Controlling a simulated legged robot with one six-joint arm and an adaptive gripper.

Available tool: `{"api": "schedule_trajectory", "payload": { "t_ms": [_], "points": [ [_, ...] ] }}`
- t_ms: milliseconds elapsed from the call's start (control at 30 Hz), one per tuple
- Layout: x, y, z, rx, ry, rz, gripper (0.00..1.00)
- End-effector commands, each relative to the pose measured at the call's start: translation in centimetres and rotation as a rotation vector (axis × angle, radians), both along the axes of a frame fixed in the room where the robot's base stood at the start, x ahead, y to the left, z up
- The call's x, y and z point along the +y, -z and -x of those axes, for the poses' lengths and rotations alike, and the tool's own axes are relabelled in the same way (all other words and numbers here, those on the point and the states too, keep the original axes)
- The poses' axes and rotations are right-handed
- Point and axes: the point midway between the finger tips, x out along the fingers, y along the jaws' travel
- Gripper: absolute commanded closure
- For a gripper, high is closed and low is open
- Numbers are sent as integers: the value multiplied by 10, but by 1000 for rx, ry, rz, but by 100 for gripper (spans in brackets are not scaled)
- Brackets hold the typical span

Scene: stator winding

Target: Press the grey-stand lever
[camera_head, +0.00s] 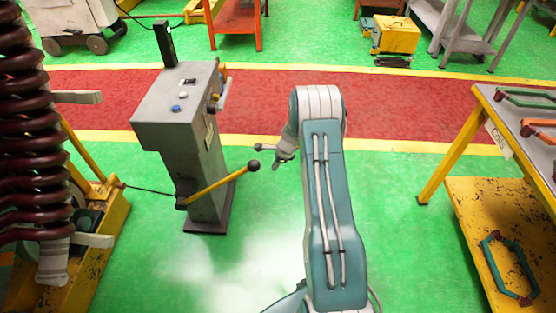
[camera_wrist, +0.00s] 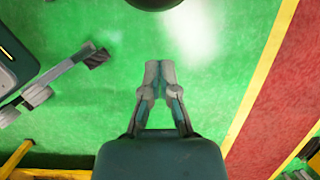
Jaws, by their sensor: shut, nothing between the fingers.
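The grey stand (camera_head: 165,115) stands upright on the green floor in the head view. Its yellow lever (camera_head: 220,184) slants up and to the right from the stand's lower side and ends in a black ball knob (camera_head: 253,165). My gripper (camera_head: 277,163) is small in the head view, just right of the knob, with a narrow gap in the picture. In the wrist view my gripper (camera_wrist: 158,66) is shut and empty, its fingertips together over bare floor. A dark round shape (camera_wrist: 153,3), apparently the knob, is cut off by the top edge, ahead of the fingertips.
A dark red coil (camera_head: 25,130) on a yellow base (camera_head: 100,225) stands left of the stand. A yellow-framed table (camera_head: 470,120) is at the right. A red floor lane (camera_head: 400,105) crosses behind.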

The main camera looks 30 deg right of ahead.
Motion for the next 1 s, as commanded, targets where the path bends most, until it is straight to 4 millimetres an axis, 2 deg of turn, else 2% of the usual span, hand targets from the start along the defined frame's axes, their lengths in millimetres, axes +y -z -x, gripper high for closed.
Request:
{"api": "schedule_trajectory", "payload": {
  "t_ms": [167, 500, 1000],
  "points": [
    [8, 27, -7, 1, -2, -1, 100],
    [35, 3, -17, -2, -2, 1, 100],
    [38, 0, -19, 2, -1, 5, 100]
  ]
}}
